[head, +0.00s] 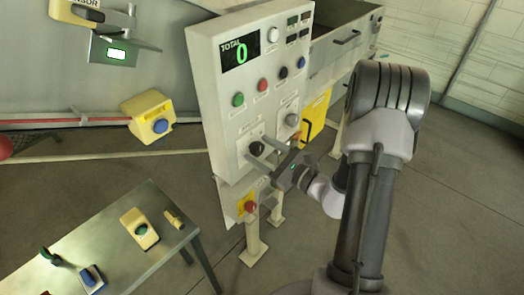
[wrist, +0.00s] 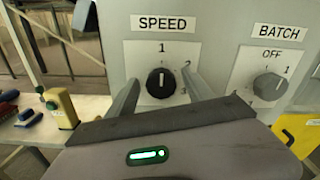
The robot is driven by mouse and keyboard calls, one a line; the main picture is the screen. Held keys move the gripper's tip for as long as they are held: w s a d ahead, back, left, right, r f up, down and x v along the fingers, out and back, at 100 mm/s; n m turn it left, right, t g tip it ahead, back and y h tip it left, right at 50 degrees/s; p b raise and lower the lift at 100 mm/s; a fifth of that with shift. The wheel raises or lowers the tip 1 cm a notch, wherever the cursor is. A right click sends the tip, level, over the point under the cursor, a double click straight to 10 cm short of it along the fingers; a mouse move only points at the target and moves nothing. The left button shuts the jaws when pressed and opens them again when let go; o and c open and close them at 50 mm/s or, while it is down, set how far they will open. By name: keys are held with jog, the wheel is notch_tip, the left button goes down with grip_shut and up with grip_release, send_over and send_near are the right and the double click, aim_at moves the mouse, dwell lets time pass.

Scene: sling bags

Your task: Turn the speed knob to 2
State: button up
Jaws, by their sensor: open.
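The black speed knob (wrist: 161,84) sits on a white plate under the SPEED label (wrist: 166,23) in the wrist view. Its white pointer line is upright, towards the 1 above it. My gripper (wrist: 162,79) is open, with one finger on each side of the knob and a gap visible on both sides. In the head view, my gripper (head: 259,152) is in front of the panel (head: 208,95) and the dark knob (head: 257,149) shows between the fingers.
The grey BATCH knob (wrist: 270,86) is to the right of the speed knob. Coloured buttons and a TOTAL display (head: 240,53) reading 0 are higher on the panel. A red button (head: 250,206) is below. A table (head: 110,225) with small devices stands at lower left.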

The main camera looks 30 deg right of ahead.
grip_shut()
jog(key=shift+m, duration=0.3)
jog(key=m+p, duration=0.3)
jog(key=m, duration=0.2)
jog(key=shift+d+r+m, duration=0.1)
jog(key=shift+d+m, duration=0.05)
jog(key=shift+m, duration=0.15)
jog(key=m+p, duration=0.3)
jog(key=m, duration=0.2)
jog(key=shift+w+d+p, duration=0.1)
jog(key=shift+p, duration=0.2)
jog(key=shift+f+m, duration=0.2)
jog(key=shift+m, duration=0.2)
grip_release()
